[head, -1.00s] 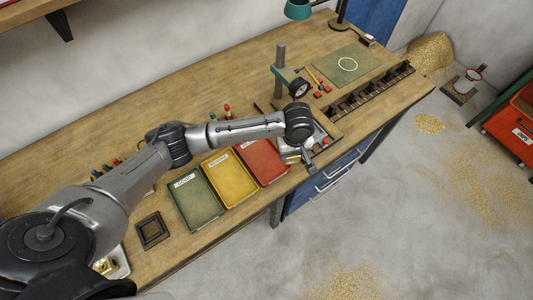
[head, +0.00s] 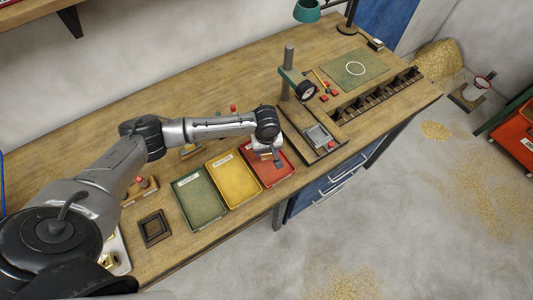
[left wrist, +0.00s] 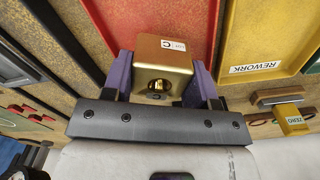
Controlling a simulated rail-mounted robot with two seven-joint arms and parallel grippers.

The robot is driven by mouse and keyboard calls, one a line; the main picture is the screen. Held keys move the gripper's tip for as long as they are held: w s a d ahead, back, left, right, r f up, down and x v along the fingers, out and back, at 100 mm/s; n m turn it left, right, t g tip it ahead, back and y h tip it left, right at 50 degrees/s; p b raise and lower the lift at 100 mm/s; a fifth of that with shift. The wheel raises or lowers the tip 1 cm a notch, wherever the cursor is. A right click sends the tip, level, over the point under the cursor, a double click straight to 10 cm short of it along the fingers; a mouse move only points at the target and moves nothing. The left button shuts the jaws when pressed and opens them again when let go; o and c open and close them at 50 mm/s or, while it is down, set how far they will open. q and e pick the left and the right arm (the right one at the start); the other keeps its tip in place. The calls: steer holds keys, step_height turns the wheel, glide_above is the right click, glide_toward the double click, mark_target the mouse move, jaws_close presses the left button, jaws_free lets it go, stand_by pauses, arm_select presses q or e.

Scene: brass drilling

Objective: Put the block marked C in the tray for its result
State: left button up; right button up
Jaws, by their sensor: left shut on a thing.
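My left gripper (head: 268,152) is shut on the brass block marked C (left wrist: 165,62). In the left wrist view the block sits between the purple finger pads, with its C label and a round hole showing. In the head view the gripper hangs over the far part of the red tray (head: 275,178), and the block can hardly be made out. The red tray lies below the block in the left wrist view. The yellow tray (head: 233,184), labelled REWORK, stands beside it, then the green tray (head: 199,200). My right gripper is not in view.
A gauge stand (head: 289,72) with a dial and a small screen (head: 318,136) stands right of the trays. A slotted dark rack (head: 376,96) runs along the bench's front edge. A square dark frame (head: 154,228) lies left of the green tray. The bench behind the trays is mostly clear.

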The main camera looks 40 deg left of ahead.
mark_target(267, 154)
arm_select(q)
step_height(267, 154, down, 3)
steer(key=shift+f, duration=0.15)
stand_by(0.3)
steer(key=o, duration=1.3)
